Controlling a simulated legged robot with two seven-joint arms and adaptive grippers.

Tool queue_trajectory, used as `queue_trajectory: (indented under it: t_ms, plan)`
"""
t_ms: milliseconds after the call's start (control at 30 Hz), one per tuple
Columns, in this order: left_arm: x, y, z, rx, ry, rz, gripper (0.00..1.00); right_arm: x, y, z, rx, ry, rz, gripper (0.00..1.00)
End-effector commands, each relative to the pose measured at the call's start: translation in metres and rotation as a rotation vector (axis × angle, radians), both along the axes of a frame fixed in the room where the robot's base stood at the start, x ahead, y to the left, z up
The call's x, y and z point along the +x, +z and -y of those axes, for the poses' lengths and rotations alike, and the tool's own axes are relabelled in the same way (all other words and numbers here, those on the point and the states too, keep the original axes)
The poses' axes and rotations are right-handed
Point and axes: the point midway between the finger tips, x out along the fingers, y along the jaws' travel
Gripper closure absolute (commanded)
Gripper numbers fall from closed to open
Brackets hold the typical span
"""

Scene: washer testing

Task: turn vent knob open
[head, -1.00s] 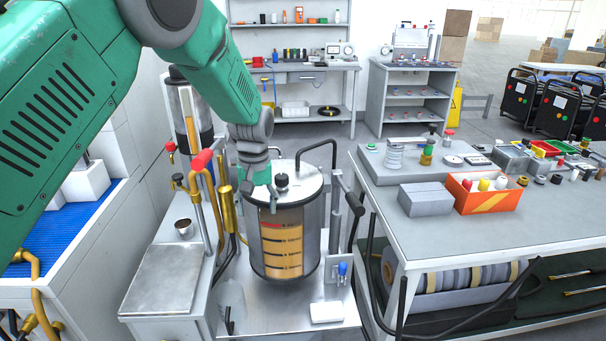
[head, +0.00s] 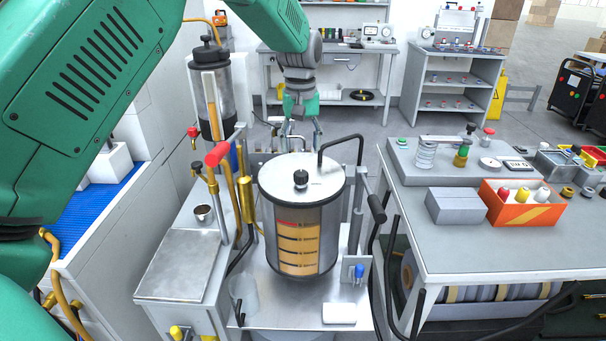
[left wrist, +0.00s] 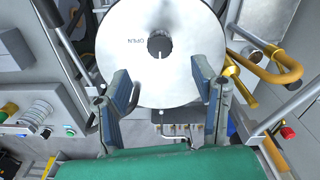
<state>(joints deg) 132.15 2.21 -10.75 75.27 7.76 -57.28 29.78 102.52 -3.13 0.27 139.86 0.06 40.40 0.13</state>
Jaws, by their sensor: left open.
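The black vent knob (head: 301,179) stands on the round metal lid (head: 325,180) of the clear tank (head: 322,225) with an orange level scale. In the left wrist view the knob (left wrist: 160,47) has a light pointer mark, and the lid beside it carries the word OPEN. My left gripper (head: 298,130) is behind the lid's far edge, pointing down, apart from the knob. In the left wrist view its two fingers (left wrist: 163,88) are spread with nothing between them; the knob lies beyond the gap. My right gripper is not in view.
A red-handled brass pipe (head: 218,155) and a second clear cylinder (head: 210,95) stand left of the tank. A bent black pipe (head: 340,140) rises at its right. The grey workbench (head: 470,240) with an orange box (head: 522,205) is further right.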

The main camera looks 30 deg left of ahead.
Motion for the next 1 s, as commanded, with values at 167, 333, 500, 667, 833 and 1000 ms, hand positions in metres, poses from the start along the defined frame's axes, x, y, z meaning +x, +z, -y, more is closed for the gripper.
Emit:
queue_trajectory:
  t_ms: [167, 333, 500, 667, 833, 1000]
  plan:
    - [0.0, -0.042, 0.0, -0.001, 0.0, -0.004, 0.47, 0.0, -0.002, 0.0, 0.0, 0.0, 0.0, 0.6]
    - [0.0, -0.069, 0.0, 0.0, 0.0, -0.001, 0.47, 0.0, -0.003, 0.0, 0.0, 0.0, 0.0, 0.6]
    - [0.0, -0.084, 0.0, 0.0, -0.001, 0.0, 0.47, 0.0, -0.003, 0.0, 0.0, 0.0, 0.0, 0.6]
    - [0.0, -0.088, 0.0, 0.0, -0.001, 0.001, 0.47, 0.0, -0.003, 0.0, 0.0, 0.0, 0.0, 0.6]
    - [0.0, -0.088, 0.0, 0.0, -0.001, 0.001, 0.47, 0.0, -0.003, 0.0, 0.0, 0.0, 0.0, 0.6]
    - [0.0, -0.088, 0.0, 0.0, -0.001, 0.001, 0.97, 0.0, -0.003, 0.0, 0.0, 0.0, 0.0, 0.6]
